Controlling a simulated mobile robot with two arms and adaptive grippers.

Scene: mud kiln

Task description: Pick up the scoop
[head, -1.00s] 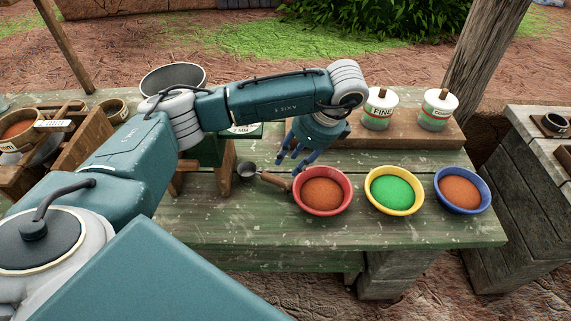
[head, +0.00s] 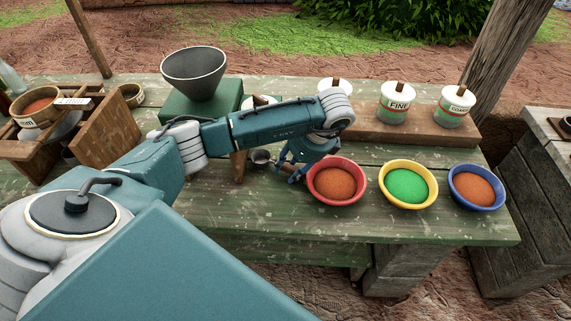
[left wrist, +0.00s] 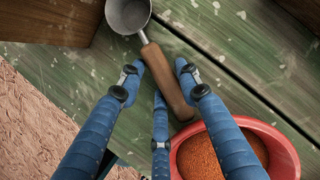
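The scoop lies on the green plank table, its grey metal cup (head: 261,157) left of my left gripper (head: 291,174). In the left wrist view the cup (left wrist: 128,13) is at the top, and the brown wooden handle (left wrist: 166,78) runs down to the right. The blue fingers of my left gripper (left wrist: 158,74) are spread, with the handle between their tips in that view. I cannot tell whether they touch it. In the head view the gripper and arm hide most of the handle. My right gripper is not in view.
A red bowl of orange powder (head: 336,182) sits right beside the handle end; it also shows in the left wrist view (left wrist: 284,150). A yellow bowl (head: 408,186) and blue bowl (head: 477,188) stand further right. Labelled jars stand behind. A grey funnel (head: 194,70) stands back left.

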